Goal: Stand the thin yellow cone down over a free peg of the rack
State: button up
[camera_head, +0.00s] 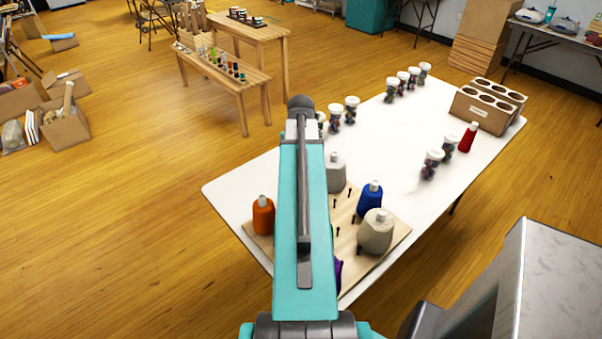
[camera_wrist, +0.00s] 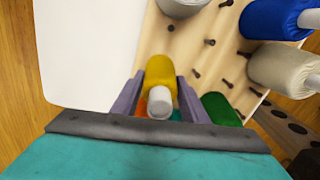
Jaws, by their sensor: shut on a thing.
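My gripper (camera_wrist: 160,82) is shut on the yellow cone (camera_wrist: 160,69) in the wrist view, one finger on each side. The cone's pale tip points toward the camera. The cone is hidden behind my arm in the head view. The wooden rack (camera_head: 395,243) lies on the near end of the white table, and its bare board also shows in the wrist view (camera_wrist: 170,42). Several free dark pegs stand on it, including one in the wrist view (camera_wrist: 209,42). Whether the cone's base touches the rack is hidden.
The rack holds an orange cone (camera_head: 263,216), a grey cone (camera_head: 336,174), a blue cone (camera_head: 369,199), a beige cone (camera_head: 376,234) and a green cone (camera_wrist: 220,108). A purple cone (camera_head: 338,272) is partly hidden. A red cone (camera_head: 467,138) and several jars stand farther along the table (camera_head: 395,140).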

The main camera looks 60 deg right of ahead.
jog(key=shift+f, duration=0.15)
jog(key=shift+f+b, duration=1.2)
jog(key=shift+f, duration=1.35)
jog(key=shift+f, duration=0.3)
jog(key=o, duration=1.1)
jog(key=shift+o, duration=0.2)
jog(key=shift+r, duration=0.2)
jog(key=shift+r+b, duration=1.15)
jog(key=shift+r, duration=5.55)
